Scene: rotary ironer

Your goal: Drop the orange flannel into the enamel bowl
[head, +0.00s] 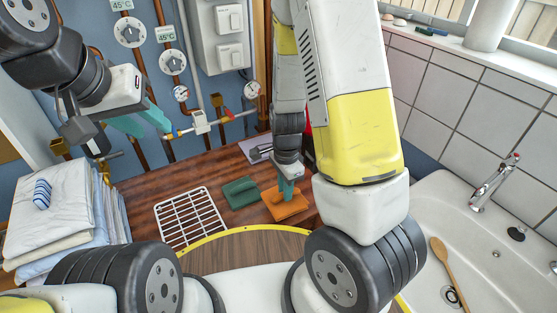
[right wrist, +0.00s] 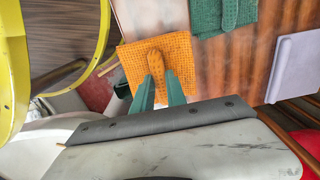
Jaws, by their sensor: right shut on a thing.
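The orange flannel (head: 291,212) lies at the front edge of the brown wooden worktop. It is a flat ribbed square with a raised ridge along its middle. My right gripper (head: 287,190) points down at it, and in the right wrist view its teal fingers (right wrist: 160,92) are closed at the ridge of the flannel (right wrist: 133,72). I cannot tell whether the flannel is clear of the worktop. My left gripper (head: 156,131) is open and empty, high on the left, with its fingers apart. I cannot make out the enamel bowl in either view.
A green cloth (head: 240,191) lies beside the flannel, with a white wire rack (head: 187,216) further left. Folded linen (head: 60,215) is stacked at the left. A sink (head: 480,240) with a wooden spoon (head: 447,268) is at the right. Pipes and dials line the back wall.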

